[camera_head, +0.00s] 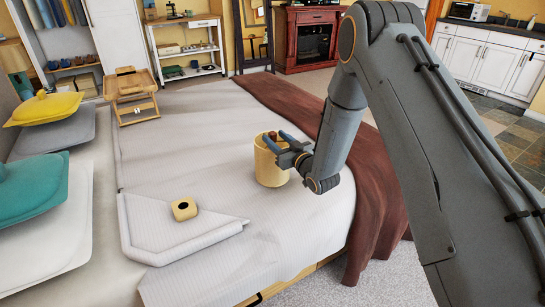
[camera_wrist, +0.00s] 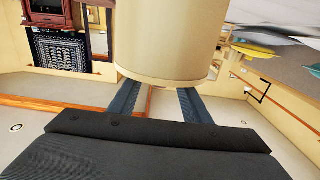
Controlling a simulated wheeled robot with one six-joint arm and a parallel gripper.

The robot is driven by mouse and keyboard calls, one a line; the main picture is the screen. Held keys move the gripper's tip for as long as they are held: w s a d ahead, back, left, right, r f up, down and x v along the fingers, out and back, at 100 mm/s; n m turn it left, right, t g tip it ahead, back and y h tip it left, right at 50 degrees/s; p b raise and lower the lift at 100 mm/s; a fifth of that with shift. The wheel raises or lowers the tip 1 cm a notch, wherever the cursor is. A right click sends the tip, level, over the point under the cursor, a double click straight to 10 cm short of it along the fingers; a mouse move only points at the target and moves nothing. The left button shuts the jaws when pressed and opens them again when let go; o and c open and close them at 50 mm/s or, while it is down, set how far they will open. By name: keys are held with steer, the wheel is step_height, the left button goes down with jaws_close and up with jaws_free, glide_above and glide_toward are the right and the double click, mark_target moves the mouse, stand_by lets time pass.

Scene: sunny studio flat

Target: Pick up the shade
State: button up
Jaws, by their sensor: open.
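The shade (camera_head: 268,172) is a pale yellow, drum-shaped piece standing on the bed, near its right side. My gripper (camera_head: 278,142) is open at the shade's upper rim, coming from the right. In the wrist view the shade (camera_wrist: 165,40) fills the upper middle, and its rim overlaps the far ends of both gripper fingers (camera_wrist: 158,97). The fingertips are partly hidden there, so I cannot tell whether they touch the shade.
The shade stands on the white bedspread (camera_head: 185,125), with a brown throw (camera_head: 370,215) hanging at the right edge. A wooden bed tray (camera_head: 131,90) and pillows (camera_head: 45,110) are to the left.

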jaws_close()
steer(key=shift+r, duration=0.1)
stand_by(0.3)
